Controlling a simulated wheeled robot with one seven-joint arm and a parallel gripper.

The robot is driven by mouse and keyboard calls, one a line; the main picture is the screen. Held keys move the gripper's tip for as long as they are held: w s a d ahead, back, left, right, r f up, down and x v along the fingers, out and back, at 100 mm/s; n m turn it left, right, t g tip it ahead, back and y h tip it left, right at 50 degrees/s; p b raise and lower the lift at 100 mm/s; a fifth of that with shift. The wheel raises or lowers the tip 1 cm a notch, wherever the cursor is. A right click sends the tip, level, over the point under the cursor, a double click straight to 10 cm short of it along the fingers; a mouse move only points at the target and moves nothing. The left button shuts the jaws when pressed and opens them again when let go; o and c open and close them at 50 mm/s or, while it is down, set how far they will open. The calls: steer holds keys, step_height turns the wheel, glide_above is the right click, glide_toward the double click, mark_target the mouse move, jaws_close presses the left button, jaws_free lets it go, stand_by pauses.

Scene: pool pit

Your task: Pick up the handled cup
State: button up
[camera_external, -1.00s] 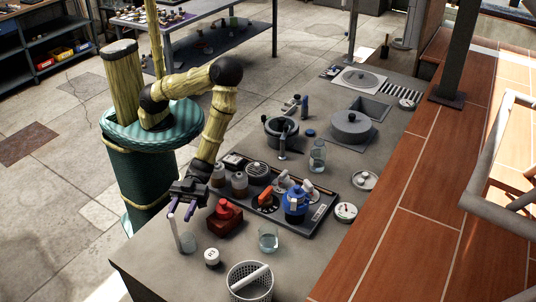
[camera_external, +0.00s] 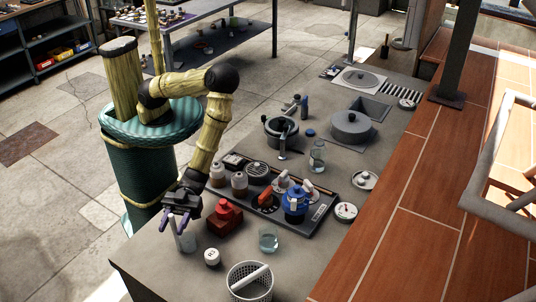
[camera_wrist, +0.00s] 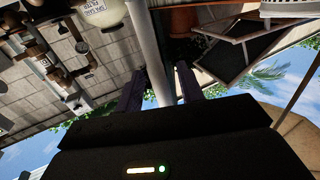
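A clear cup (camera_external: 188,241) stands at the near left corner of the grey counter, with a pale upright rod beside it that looks like its long handle. Whether rod and cup are joined is too small to tell. My gripper (camera_external: 177,220) is over the cup, its purple fingers pointing down and apart at the rod. In the wrist view the pale rod (camera_wrist: 148,45) runs between the two dark fingers of my gripper (camera_wrist: 160,88), with small gaps at its sides. The cup itself is not clear in that view.
A red block-like item (camera_external: 226,217), a white-lidded jar (camera_external: 212,257), a glass beaker (camera_external: 268,239) and a perforated basket (camera_external: 250,284) stand close by. A dark tray (camera_external: 318,212) holds bottles and a blue jug (camera_external: 295,204). Counter between jar and front edge is clear.

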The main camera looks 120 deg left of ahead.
jaws_close()
steer(key=shift+r, duration=0.2)
step_height(320, 180, up, 10)
steer(key=shift+f+b, duration=0.15)
steer(key=shift+b, duration=0.55)
stand_by(0.4)
